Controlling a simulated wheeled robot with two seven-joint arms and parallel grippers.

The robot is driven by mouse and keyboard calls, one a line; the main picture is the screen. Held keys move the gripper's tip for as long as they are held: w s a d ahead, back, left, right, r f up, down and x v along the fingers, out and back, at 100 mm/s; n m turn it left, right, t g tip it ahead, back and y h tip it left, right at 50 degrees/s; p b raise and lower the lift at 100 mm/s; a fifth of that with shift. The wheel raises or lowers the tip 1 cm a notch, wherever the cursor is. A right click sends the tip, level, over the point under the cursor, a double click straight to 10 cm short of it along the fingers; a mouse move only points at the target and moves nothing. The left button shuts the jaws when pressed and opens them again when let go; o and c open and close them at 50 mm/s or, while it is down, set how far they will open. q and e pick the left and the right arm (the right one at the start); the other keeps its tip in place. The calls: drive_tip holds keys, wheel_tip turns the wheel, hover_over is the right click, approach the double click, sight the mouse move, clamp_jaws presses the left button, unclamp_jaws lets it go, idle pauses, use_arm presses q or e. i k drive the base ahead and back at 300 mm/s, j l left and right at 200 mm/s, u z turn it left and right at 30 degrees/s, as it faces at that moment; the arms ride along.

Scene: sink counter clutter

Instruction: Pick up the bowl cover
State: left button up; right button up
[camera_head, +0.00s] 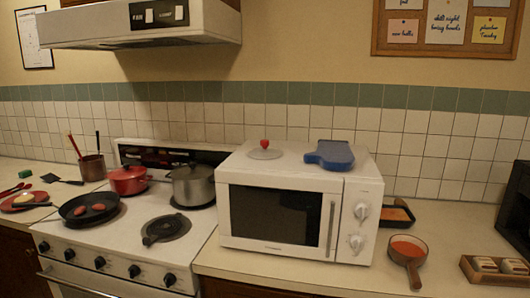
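A round, flat, greyish cover with a red knob (265,153) lies on top of the white microwave (325,258), left of the middle. It looks like the bowl cover. Neither of my grippers shows in the head view.
The stove at left carries a red pot (128,180), a grey pot (193,185) and a black pan (90,208). A range hood (140,25) hangs above it. Right of the microwave stand an orange-filled pan (408,248) and a dark tray (396,213).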

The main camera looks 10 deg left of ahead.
sight(264, 151)
drive_tip(key=i+j, duration=0.3)
drive_tip(key=j, duration=0.25)
drive_tip(key=i+j+z, duration=0.15)
drive_tip(key=j+z, duration=0.2)
drive_tip(key=i+j+z, duration=0.1)
drive_tip(key=j+z, duration=0.25)
drive_tip(key=i+j+z, duration=0.1)
drive_tip(key=j+z, duration=0.25)
drive_tip(key=j, duration=0.15)
